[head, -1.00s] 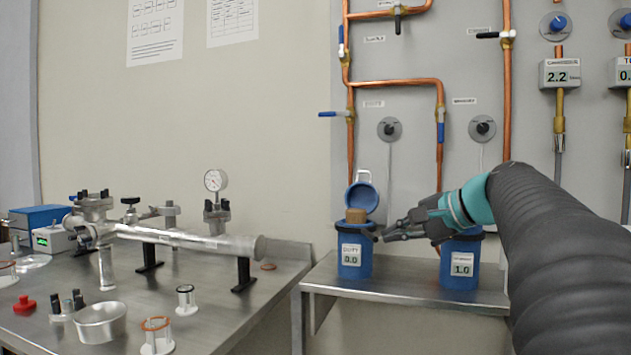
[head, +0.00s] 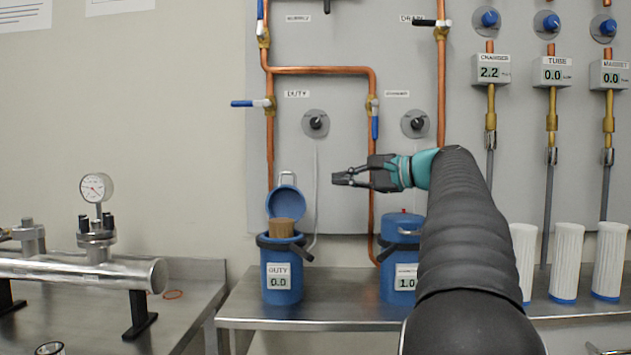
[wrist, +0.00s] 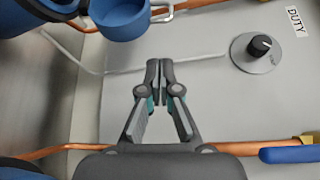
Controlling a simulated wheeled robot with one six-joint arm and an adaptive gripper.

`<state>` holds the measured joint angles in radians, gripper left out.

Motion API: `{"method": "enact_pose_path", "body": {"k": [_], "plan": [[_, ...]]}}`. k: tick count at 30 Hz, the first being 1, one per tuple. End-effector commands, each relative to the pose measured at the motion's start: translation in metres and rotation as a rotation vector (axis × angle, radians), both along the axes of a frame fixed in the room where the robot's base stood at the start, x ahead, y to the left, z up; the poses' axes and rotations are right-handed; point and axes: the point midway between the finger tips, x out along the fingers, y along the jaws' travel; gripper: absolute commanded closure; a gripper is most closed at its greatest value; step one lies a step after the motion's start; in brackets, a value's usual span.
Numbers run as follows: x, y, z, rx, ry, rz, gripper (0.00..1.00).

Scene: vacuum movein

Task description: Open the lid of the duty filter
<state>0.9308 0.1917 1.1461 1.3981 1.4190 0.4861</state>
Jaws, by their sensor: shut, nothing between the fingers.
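The duty filter (head: 277,285) is a blue canister on the steel shelf, labelled DUTY and reading 0.0. Its round blue lid (head: 285,202) stands swung up and back, with a pale handle loop above it. A brown cartridge (head: 282,228) shows in the open top. In the wrist view the raised lid (wrist: 121,18) is at the top, left of the fingers. My gripper (head: 335,179) is above and to the right of the lid, apart from it. In the wrist view my gripper (wrist: 160,62) has its fingertips together, with nothing between them.
A second blue canister (head: 401,232), reading 1.0 and closed, stands to the right. Copper pipes (head: 330,70) and a grey dial (head: 315,123) are on the panel behind. White cylinders (head: 568,260) stand further right. A steel bench (head: 190,310) with a gauge is left.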

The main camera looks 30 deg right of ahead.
Motion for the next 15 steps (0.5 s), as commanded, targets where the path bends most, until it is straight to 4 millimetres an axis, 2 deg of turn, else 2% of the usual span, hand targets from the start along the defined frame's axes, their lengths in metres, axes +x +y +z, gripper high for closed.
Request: {"method": "enact_pose_path", "body": {"k": [6, 15], "plan": [[0.033, 0.023, -0.004, -0.001, 0.001, 0.016, 1.00], [0.073, 0.042, -0.010, -0.001, 0.001, 0.014, 1.00]]}}
